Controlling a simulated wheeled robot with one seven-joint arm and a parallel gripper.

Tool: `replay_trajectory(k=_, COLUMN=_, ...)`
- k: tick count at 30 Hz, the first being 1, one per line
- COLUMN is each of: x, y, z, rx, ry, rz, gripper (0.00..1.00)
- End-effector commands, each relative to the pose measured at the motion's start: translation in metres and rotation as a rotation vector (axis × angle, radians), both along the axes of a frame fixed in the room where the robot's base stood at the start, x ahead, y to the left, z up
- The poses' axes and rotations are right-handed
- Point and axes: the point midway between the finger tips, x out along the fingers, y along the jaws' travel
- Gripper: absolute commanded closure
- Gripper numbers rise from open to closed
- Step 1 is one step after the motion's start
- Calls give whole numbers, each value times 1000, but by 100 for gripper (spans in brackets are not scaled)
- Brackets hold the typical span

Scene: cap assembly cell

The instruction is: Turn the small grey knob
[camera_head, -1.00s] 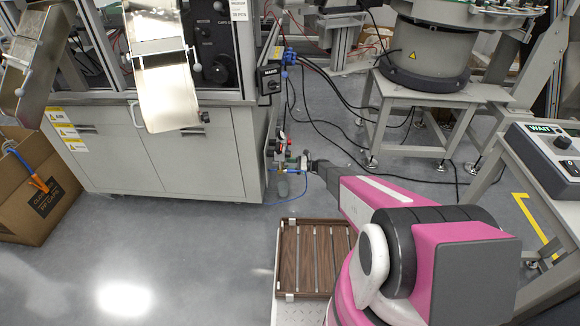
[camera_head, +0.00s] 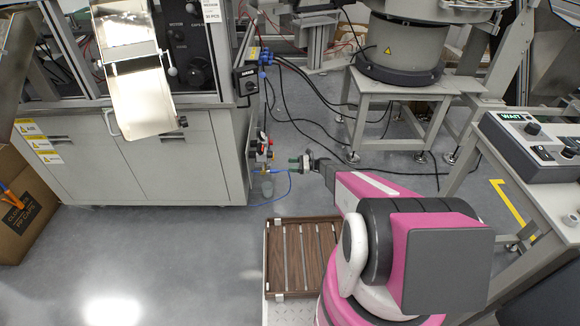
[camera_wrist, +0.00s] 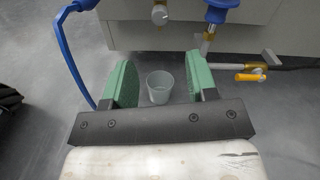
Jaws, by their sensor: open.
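In the head view my gripper (camera_head: 299,163) is just right of the valve group (camera_head: 263,147) at the cabinet's corner. The small knob cannot be made out clearly there.
A grey cup (camera_wrist: 160,86) stands below the knob. A blue fitting (camera_wrist: 222,10), a blue hose (camera_wrist: 72,50) and an orange-handled valve (camera_wrist: 250,76) are nearby. A slatted wooden tray (camera_head: 302,258) lies below my arm. Black cables (camera_head: 318,122) hang right of the cabinet (camera_head: 175,160).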

Motion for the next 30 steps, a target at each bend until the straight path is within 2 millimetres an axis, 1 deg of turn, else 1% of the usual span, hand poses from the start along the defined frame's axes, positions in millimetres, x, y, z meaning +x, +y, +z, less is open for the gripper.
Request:
replay_trajectory(k=5, x=0, y=0, z=0, rx=0, ry=5, rz=0, gripper=47)
replay_trajectory(k=8, x=0, y=0, z=0, rx=1, ry=42, rz=0, gripper=47)
replay_trajectory(k=18, x=-1, y=-6, z=1, rx=11, ry=326, rz=0, gripper=47)
replay_trajectory(k=23, x=-1, y=-6, z=2, rx=13, ry=387, rz=1, gripper=47)
replay_trajectory(k=26, x=-1, y=0, z=2, rx=13, ry=395, rz=1, gripper=47)
replay_trajectory(k=30, x=0, y=18, z=2, rx=13, ry=394, rz=3, gripper=47)
